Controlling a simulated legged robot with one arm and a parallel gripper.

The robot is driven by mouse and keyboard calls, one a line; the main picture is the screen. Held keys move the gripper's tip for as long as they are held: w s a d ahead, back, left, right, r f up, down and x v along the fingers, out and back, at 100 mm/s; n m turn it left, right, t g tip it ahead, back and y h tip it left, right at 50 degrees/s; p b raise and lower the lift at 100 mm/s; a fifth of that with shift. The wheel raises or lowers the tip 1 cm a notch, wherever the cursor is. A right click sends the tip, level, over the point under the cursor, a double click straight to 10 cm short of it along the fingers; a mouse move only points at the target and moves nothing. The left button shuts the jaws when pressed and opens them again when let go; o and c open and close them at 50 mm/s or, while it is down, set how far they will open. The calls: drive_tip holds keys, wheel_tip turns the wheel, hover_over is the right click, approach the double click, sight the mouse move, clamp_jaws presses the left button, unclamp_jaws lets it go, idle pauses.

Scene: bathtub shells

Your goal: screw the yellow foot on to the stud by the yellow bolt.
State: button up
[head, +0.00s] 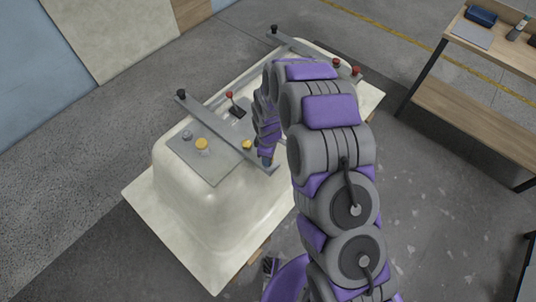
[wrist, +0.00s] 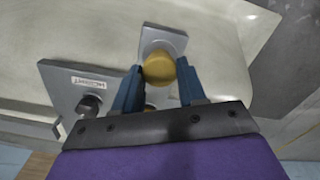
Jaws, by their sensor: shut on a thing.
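In the wrist view my gripper (wrist: 160,82) has its two blue fingers closed on the sides of a round yellow piece, which I take to be the yellow foot (wrist: 159,68). A grey square plate (wrist: 163,42) shows behind it. In the head view my gripper (head: 267,160) is at the near right end of a grey bar, close to a yellow knob-like piece (head: 247,145). Another yellow round piece (head: 201,143) is on the grey plate.
The cream bathtub shell (head: 215,210) lies upturned under two grey cross bars (head: 225,132). A labelled grey plate with a dark knob (wrist: 90,105) is left of the fingers. A workbench (head: 490,65) stands at the right.

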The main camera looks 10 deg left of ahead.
drive_tip(key=o, duration=1.2)
drive_tip(key=shift+c, duration=0.7)
drive_tip(key=n, duration=0.5)
drive_tip(key=shift+n, duration=0.4)
drive_tip(key=n, duration=0.7)
drive_tip(key=shift+n, duration=0.3)
